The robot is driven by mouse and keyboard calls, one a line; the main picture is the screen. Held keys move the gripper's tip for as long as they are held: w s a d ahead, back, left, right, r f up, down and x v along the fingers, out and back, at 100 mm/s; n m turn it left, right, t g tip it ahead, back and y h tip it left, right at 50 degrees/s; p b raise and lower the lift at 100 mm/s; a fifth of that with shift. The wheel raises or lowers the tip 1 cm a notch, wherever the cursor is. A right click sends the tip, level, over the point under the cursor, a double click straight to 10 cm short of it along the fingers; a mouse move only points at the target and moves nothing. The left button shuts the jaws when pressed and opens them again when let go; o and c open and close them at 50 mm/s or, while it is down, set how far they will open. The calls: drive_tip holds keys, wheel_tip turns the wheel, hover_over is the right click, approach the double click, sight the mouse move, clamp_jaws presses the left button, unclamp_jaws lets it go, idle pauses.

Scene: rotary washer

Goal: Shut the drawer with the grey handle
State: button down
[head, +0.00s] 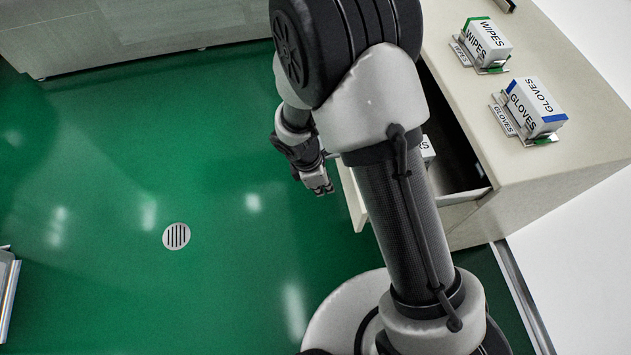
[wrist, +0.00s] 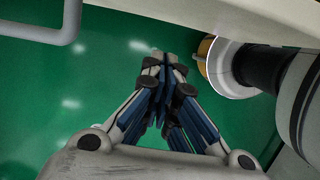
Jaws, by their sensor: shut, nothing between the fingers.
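A drawer (head: 352,205) stands pulled out from the cream cabinet, with its dark inside showing behind my arm. A pale panel, apparently its front, runs along the top of the wrist view (wrist: 235,14). A grey bar handle (wrist: 68,28) shows at the upper left of the wrist view; in the head view I cannot make it out behind my arm. My gripper (head: 322,190) is shut and empty, outside the drawer front and above the green floor. In the wrist view its fingertips (wrist: 166,60) are apart from the handle, to its right.
The cabinet top (head: 575,150) carries a wipes box (head: 487,42) and a gloves box (head: 537,103) in holders. A partly hidden white box (head: 427,150) sits in the drawer. Open green floor with a round drain (head: 176,236) lies left of my gripper.

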drive_tip(key=shift+w+d+r, duration=0.1)
drive_tip(key=shift+w+d, duration=0.15)
drive_tip(key=shift+d, duration=0.5)
drive_tip(key=shift+w+d+r, duration=0.1)
drive_tip(key=shift+w+d, duration=0.1)
drive_tip(key=shift+d, duration=0.55)
drive_tip(key=w+d+p, duration=0.2)
drive_tip(key=d+p, duration=0.1)
drive_tip(key=d, duration=0.7)
drive_tip(key=w+d+p, duration=0.3)
drive_tip(key=d, duration=0.6)
drive_tip(key=w+d+p, duration=0.2)
drive_tip(key=w+d, duration=0.1)
drive_tip(key=d, duration=0.7)
drive_tip(key=shift+w+d+r+p, duration=0.2)
drive_tip(key=shift+d+p, duration=0.1)
drive_tip(key=shift+p, duration=0.1)
drive_tip(key=shift+w+d+f+p, duration=0.1)
drive_tip(key=shift+w+d+p, duration=0.1)
drive_tip(key=shift+d, duration=0.15)
drive_tip(key=shift+w+d+f+p, duration=0.1)
drive_tip(key=shift+d+p, duration=0.05)
drive_tip(key=shift+d, duration=0.2)
drive_tip(key=shift+a, duration=0.1)
